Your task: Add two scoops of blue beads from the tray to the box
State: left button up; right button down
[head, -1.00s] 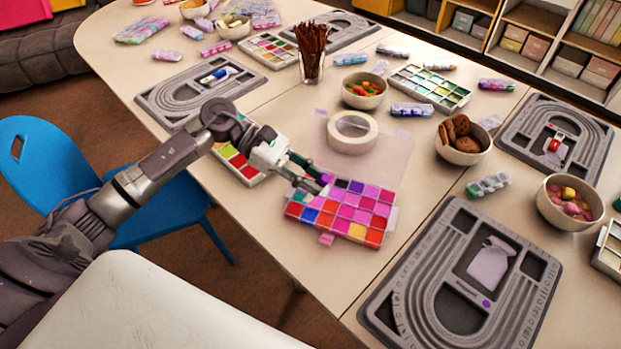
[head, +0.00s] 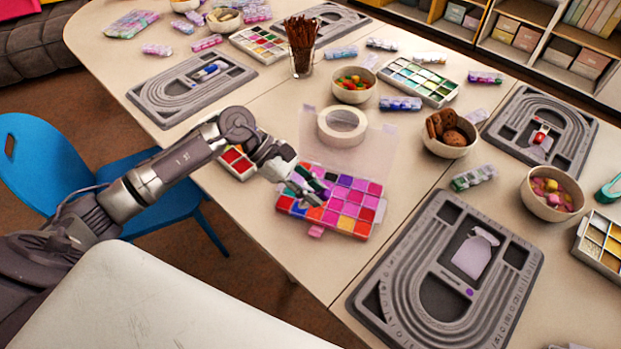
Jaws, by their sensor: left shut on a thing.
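A compartment tray (head: 350,210) of pink, purple, red and orange beads lies open on the table, its clear lid (head: 375,150) folded back. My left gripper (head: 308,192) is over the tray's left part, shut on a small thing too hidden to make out. The gripper covers some left cells, including where blue beads lie. A second bead box (head: 238,163) with red cells sits partly behind my left arm. Another box with light cells (head: 603,240) stands at the right edge. I cannot tell which one the task calls the box. My right gripper is not in view.
A roll of tape (head: 341,127) rests on the clear lid. A grey bead board (head: 408,250) lies to the right. Bowls of cookies (head: 450,133), sweets (head: 354,84) and pink items (head: 551,193) stand around. A glass of brown sticks (head: 301,47) stands behind.

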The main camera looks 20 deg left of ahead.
pick_arm(q)
jog(key=shift+d+f+y+p, duration=0.25)
jog(key=shift+d+y+p, duration=0.25)
jog(key=shift+y+p, duration=0.7)
jog(key=shift+d+f+y+p, duration=0.2)
jog(key=shift+d+y+p, duration=0.35)
jog(key=shift+p, duration=1.15)
jog(key=shift+d+f+y+p, duration=0.45)
jog(key=shift+y+p, duration=0.6)
jog(key=shift+p, duration=0.2)
jog(key=shift+d+f+y+p, duration=0.35)
jog(key=shift+d+y+p, duration=0.2)
jog(key=shift+y+p, duration=0.45)
jog(key=shift+w+r+y, duration=0.15)
jog(key=shift+r+y, duration=0.05)
jog(key=shift+y, duration=0.2)
jog(key=shift+d+r+y+p, duration=0.25)
jog(key=shift+r+y+p, duration=0.05)
jog(key=shift+r+p, duration=0.3)
jog(key=shift+d+r+y+p, duration=0.3)
jog(key=shift+r+p, duration=0.15)
jog(key=shift+r, duration=0.15)
